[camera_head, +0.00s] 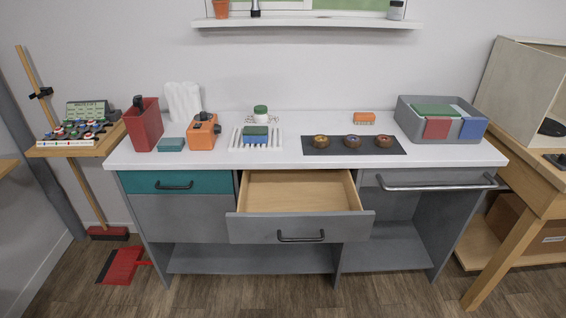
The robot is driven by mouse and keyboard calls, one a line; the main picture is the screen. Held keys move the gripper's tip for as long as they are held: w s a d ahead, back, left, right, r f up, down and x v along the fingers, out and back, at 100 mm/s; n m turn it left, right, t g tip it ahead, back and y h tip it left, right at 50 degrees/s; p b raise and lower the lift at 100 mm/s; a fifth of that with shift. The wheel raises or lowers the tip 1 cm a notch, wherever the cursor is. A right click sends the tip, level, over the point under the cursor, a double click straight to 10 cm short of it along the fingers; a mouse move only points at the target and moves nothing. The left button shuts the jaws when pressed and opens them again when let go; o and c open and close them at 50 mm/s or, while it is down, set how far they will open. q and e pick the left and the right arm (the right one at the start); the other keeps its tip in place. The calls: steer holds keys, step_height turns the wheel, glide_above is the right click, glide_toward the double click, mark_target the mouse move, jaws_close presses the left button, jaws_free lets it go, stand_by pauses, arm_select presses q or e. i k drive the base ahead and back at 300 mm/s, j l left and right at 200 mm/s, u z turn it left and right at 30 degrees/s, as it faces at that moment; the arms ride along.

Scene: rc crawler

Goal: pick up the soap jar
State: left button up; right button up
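A small white jar with a green lid (260,112), which looks like the soap jar, stands upright near the back of the white counter. It is just behind a white ribbed rack (237,140) that holds a green and blue block, likely a sponge (256,135). The block and rack partly hide the jar's lower front. Another small grey and white jar (396,10) stands on the wall shelf at the top right. Neither of my grippers is in view.
An open, empty drawer (300,190) juts out below the counter (220,163). A red holder (143,126) and an orange box (202,135) stand left of the rack. A dark mat (330,150) with three round brown items and a grey bin (405,122) are to the right.

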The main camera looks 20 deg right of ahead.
mark_target(260, 119)
steer(key=i+j+z, duration=0.3)
steer(key=i+j, duration=0.55)
steer(key=j, duration=0.15)
